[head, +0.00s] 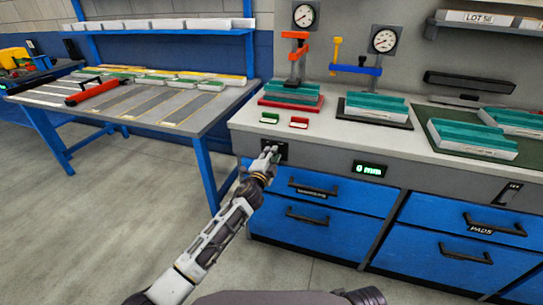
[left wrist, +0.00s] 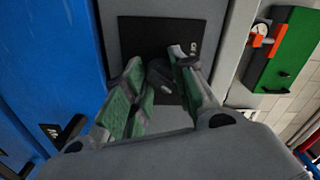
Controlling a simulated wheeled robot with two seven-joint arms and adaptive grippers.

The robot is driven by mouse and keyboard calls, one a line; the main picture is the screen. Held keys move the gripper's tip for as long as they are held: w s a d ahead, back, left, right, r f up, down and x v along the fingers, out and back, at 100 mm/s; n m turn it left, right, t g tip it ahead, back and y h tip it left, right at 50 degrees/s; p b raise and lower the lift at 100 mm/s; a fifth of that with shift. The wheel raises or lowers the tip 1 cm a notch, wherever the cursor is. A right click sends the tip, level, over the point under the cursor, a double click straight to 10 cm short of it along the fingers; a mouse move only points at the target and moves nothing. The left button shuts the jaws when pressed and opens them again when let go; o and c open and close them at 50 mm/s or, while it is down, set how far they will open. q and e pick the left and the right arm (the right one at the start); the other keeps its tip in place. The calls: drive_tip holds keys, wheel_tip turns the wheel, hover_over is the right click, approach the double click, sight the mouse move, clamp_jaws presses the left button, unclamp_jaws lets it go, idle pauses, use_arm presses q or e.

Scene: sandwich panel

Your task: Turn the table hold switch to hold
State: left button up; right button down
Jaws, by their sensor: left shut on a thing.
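The table hold switch is a dark knob (left wrist: 160,76) on a black plate (left wrist: 140,32), set in the grey front panel of the bench. In the head view the plate (head: 282,148) shows just beyond my left gripper (head: 268,153). In the left wrist view my left gripper (left wrist: 158,92) has its two green-padded fingers on either side of the knob and is shut on it. White lettering on the plate is partly hidden by a finger, and I cannot read the knob's setting. My right gripper is not in view.
Blue drawers (head: 318,190) with black handles lie below the switch. A green display (head: 370,170) is to its right. Green (head: 269,118) and red (head: 299,122) blocks sit on the bench edge above. A blue-legged table (head: 180,128) with panels stands at left. The floor (head: 110,225) between is clear.

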use_arm(q)
drive_tip(key=o, duration=1)
drive_tip(key=shift+o, duration=0.3)
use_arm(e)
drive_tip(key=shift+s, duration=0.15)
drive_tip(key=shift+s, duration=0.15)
use_arm(q)
drive_tip(key=shift+s, duration=0.1)
drive_tip(key=v, duration=1.1)
drive_tip(key=shift+s, duration=0.35)
drive_tip(key=shift+a+f, duration=0.1)
drive_tip(key=shift+a, duration=0.1)
